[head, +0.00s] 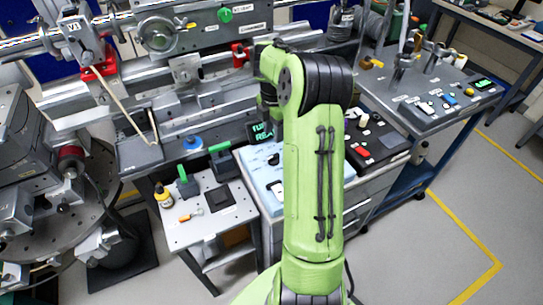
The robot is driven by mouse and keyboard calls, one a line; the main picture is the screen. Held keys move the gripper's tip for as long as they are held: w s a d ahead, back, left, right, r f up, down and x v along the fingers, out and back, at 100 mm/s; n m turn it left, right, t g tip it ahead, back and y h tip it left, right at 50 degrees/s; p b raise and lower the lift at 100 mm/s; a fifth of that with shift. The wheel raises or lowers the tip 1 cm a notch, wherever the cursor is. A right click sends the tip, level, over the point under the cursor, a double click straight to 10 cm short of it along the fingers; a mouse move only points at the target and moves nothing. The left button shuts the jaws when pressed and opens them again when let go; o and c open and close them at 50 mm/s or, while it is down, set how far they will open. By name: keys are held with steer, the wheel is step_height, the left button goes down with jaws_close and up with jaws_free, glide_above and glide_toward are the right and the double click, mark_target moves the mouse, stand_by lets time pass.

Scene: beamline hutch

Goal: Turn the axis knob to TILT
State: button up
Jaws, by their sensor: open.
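A light blue control panel (258,172) lies left of my arm, with a dark display (261,131) showing green text at its back. A small black knob (273,159) sits on this panel near my arm. It may be the axis knob, but its labels and pointer are too small to read, so I cannot tell its setting. My green arm rises over the panel and hides its right part. My gripper is hidden behind the arm, so its distance from the knob cannot be told.
A small white table (196,222) with green-handled tools and a yellow bottle (163,195) stands left of the panel. A dark box with a red patch (376,150) is right of my arm. A grey console (440,105) stands farther right. Metal rails (195,105) run behind.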

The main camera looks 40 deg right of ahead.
mark_target(273, 156)
step_height(273, 156, down, 10)
steer(key=shift+f+b, duration=0.1)
steer(key=shift+b, duration=1.15)
jaws_close()
